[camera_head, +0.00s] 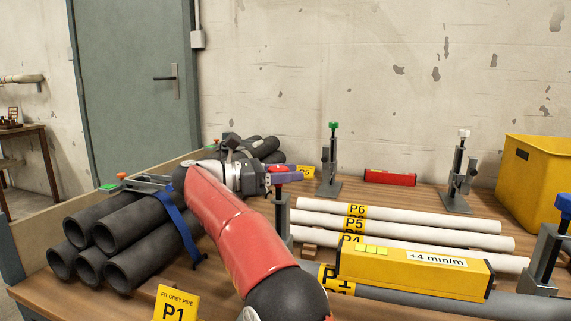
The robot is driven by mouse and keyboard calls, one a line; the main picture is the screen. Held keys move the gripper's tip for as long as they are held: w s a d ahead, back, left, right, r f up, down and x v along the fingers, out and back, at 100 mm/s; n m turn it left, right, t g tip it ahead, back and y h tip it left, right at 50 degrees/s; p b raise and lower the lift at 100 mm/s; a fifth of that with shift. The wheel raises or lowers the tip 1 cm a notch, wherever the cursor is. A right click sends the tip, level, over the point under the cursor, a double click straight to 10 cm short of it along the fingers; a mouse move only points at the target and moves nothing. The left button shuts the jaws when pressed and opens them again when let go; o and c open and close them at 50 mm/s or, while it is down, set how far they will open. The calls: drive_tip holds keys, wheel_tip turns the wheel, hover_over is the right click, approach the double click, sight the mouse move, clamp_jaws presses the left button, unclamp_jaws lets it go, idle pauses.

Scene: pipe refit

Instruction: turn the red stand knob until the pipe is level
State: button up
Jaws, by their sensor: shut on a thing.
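The red stand knob (280,168) tops a metal stand (283,222) left of centre. My gripper (284,178) reaches it from the left and is shut on it; the fingers hide part of the knob. The grey pipe (430,308) lies along the front of the table, running to the stand with a blue knob (565,204) at the right edge. Its left part is hidden behind a P1 label and my arm. A yellow level (415,270) sits over the pipe, and its display reads +4 mm/m. I cannot make out the tilt by eye.
White pipes (400,217) labelled P4 to P6 lie behind the level. Dark pipes (120,235) are stacked at left.

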drive_tip(key=shift+d+m+g+p, duration=0.1)
drive_tip(key=shift+m+g+p, duration=0.2)
drive_tip(key=shift+m+g, duration=0.5)
drive_tip(key=o, duration=1)
drive_tip(key=a+p, duration=0.4)
drive_tip(key=a, duration=0.3)
drive_tip(key=shift+s+a, duration=0.35)
drive_tip(key=shift+a, duration=0.05)
